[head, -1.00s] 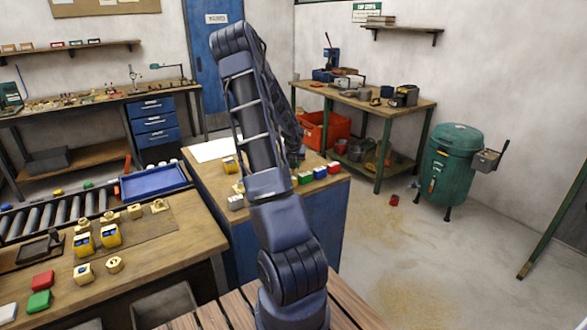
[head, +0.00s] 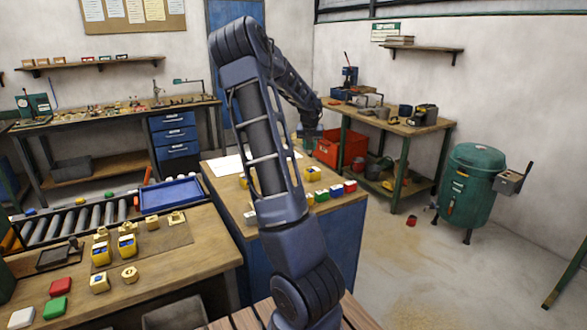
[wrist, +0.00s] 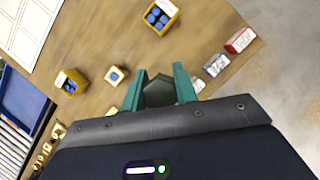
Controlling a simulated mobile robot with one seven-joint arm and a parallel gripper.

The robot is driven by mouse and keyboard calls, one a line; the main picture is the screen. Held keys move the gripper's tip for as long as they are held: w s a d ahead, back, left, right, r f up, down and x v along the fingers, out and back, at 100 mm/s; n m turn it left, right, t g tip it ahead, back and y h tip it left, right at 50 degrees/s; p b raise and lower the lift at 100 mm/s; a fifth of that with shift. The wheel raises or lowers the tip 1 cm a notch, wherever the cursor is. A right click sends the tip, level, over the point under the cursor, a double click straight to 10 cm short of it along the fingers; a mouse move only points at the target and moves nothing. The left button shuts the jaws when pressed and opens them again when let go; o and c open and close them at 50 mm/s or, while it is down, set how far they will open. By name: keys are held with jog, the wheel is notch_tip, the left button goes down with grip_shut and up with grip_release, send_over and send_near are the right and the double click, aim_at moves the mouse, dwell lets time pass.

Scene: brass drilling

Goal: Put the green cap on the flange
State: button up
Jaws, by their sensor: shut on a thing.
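My gripper (head: 311,137) is out over the blue-sided bench (head: 335,232) in the head view, small and partly turned away. In the wrist view its teal fingers (wrist: 160,92) are shut on a dark grey-green, six-sided thing (wrist: 158,93), held above the bench top. I cannot tell for certain that it is the green cap. Several brass-yellow parts (head: 129,274) are on the near bench; I cannot tell which part is the flange.
In the wrist view, a small brass block with a blue top (wrist: 115,75), a yellow block (wrist: 70,82) and a yellow box of blue pieces (wrist: 160,15) lie around the gripper. A blue tray (head: 170,192) is at left. A green drum (head: 472,185) stands at right.

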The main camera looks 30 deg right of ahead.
jog(key=w+a+r+n+t+y, duration=0.1)
jog(key=a+r+n, duration=0.15)
jog(key=a, duration=1.05)
jog(key=w+a+r+n+y, duration=0.1)
jog(key=a+n, duration=0.2)
jog(key=a, duration=1)
jog(key=f, duration=1.9)
jog(key=shift+d, duration=0.2)
jog(key=shift+f, duration=0.15)
jog(key=o, duration=1)
